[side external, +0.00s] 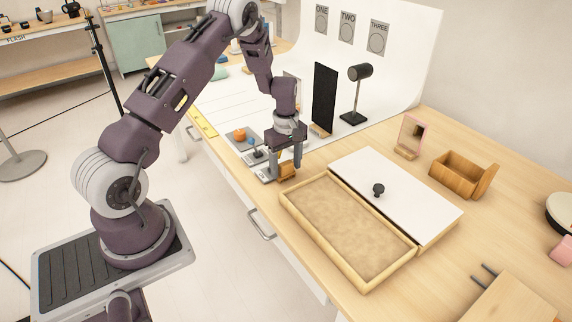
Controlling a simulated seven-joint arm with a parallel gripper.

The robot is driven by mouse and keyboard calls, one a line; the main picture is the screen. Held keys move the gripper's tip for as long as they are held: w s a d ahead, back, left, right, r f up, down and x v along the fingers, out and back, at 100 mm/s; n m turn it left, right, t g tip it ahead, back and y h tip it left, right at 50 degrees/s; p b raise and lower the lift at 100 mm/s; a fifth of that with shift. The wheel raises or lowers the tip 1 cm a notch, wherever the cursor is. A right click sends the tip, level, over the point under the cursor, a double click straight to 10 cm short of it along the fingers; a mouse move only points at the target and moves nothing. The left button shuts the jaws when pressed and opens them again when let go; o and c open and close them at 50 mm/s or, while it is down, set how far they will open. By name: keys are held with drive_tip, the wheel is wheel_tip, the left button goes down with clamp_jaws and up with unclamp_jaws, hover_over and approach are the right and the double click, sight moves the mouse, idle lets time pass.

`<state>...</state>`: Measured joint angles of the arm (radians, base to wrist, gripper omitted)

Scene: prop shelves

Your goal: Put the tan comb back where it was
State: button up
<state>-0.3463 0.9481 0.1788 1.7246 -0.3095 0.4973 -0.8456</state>
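I cannot make out a tan comb for certain in this view. My gripper (286,168) points down over the near left edge of the table, left of the sand tray. Its two fingers stand apart. A small orange-brown block (287,172) shows at the fingertips; I cannot tell whether the fingers touch it or it lies behind them. A little yellow shows between the fingers, partly hidden.
A shallow tray of sand (291,203) with a wooden rim lies right of my gripper, beside a white lid (410,196) with a black knob. A grey tray (236,147) holds an orange object (240,135). A black panel (324,97) and a lamp (358,85) stand behind.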

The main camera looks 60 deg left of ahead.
sight(287, 164)
wheel_tip(287, 164, up, 14)
drive_tip(key=s+d+r+m+t, duration=0.2)
drive_tip(key=s+d+r+m, duration=0.4)
drive_tip(key=d+r, duration=0.5)
drive_tip(key=s+d+r+m+t, duration=0.1)
drive_tip(key=s+d+m, duration=0.3)
drive_tip(key=s, duration=0.6)
drive_tip(key=s+d+r+m+t, duration=0.2)
drive_tip(key=s+d+r+m, duration=0.2)
drive_tip(key=s+m, duration=0.4)
drive_tip(key=shift+s+d+t, duration=0.3)
drive_tip(key=shift+s+d, duration=0.15)
drive_tip(key=shift+s, duration=0.75)
